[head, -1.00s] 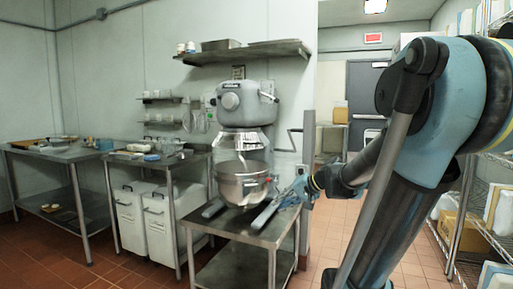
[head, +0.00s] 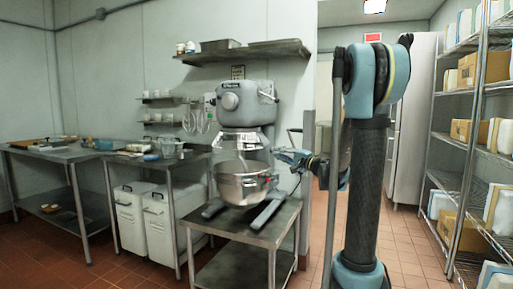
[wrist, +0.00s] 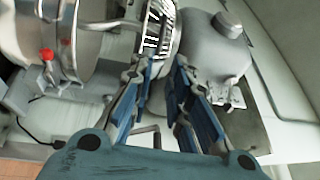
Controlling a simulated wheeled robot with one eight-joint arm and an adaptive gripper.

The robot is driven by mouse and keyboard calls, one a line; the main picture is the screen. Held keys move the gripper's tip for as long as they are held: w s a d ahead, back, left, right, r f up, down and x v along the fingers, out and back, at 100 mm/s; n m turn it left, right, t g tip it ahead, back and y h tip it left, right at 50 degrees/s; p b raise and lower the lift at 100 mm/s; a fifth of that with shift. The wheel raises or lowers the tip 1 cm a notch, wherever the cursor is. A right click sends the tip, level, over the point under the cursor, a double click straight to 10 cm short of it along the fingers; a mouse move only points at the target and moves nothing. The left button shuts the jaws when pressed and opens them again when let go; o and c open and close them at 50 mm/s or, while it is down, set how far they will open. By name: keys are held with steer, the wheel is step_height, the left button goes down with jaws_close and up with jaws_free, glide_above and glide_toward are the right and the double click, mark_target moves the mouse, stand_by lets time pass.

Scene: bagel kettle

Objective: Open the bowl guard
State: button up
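A grey stand mixer (head: 241,103) stands on a low steel table. Its shiny bowl guard (head: 240,140) sits between the mixer head and the steel bowl (head: 241,186). In the wrist view the guard (wrist: 160,28) shows as a ribbed band at the top middle, with the bowl (wrist: 35,30) to its left. My gripper (head: 287,157) is to the right of the mixer, near the height of the bowl's rim. In the wrist view my gripper (wrist: 163,65) is open, its two blue fingers apart and pointing towards the guard. I see nothing between them; contact with the guard cannot be told.
The mixer table (head: 258,234) has a bare front part. A red knob (wrist: 46,54) sticks out beside the bowl. A wall shelf (head: 246,54) hangs above the mixer. Wire shelving (head: 466,190) stands at the right. Tiled floor is free in front.

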steer(key=x, duration=1.6)
steer(key=shift+w+a, duration=0.15)
steer(key=shift+a, duration=0.2)
jaws_close()
